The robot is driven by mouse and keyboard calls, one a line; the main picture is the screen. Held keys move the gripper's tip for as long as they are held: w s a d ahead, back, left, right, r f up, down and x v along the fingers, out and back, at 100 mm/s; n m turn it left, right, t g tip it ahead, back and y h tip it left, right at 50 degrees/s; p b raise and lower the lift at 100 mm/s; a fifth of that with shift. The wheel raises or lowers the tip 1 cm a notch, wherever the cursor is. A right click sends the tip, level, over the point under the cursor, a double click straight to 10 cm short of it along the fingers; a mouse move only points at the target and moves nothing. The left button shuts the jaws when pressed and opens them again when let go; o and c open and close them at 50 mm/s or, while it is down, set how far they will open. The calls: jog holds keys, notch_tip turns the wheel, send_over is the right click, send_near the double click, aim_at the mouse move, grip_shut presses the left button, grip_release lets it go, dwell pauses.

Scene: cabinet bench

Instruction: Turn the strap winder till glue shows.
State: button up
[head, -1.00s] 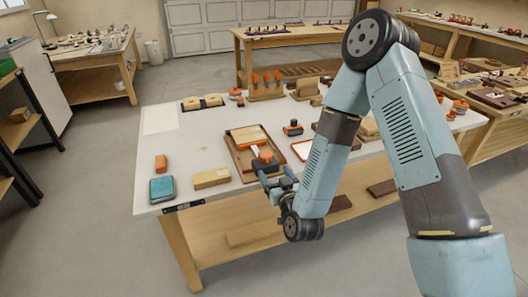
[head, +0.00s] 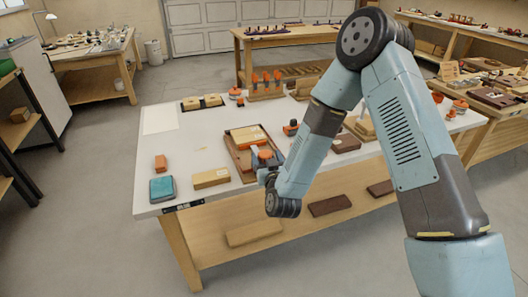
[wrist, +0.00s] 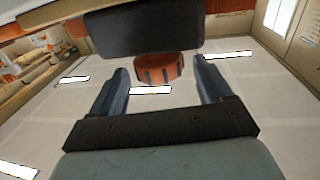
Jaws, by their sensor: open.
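An orange round knob (wrist: 160,69) with dark ribs, which looks like the strap winder, shows in the wrist view just under a dark block (wrist: 145,32). In the head view its orange part (head: 265,155) is at the front right of a brown wooden tray (head: 238,160) holding a pale wooden block (head: 248,136). My gripper (wrist: 162,72) is open. Its two fingers stand on either side of the knob, with a gap on each side. In the head view my gripper (head: 266,175) is at the tray's front edge. I cannot make out any glue.
An orange and dark item (head: 291,128) is close behind my forearm. The bench's back left is mostly clear around a white sheet (head: 160,118).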

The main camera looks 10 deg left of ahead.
aim_at(267, 151)
jog(key=shift+x, duration=2.05)
jog(key=c, duration=1)
jog(key=shift+o, duration=0.2)
jog(key=shift+d+m+t+h, duration=0.15)
jog(key=shift+m+t+h, duration=0.55)
jog(key=shift+m+h, duration=1.15)
jog(key=shift+w+d+m+h, duration=0.15)
jog(key=shift+m+h, duration=0.35)
jog(key=shift+h, duration=0.7)
jog(key=shift+s+d+m+h, duration=0.15)
jog(key=shift+m+h, duration=0.3)
jog(key=shift+h, duration=0.7)
jog(key=shift+w, duration=0.1)
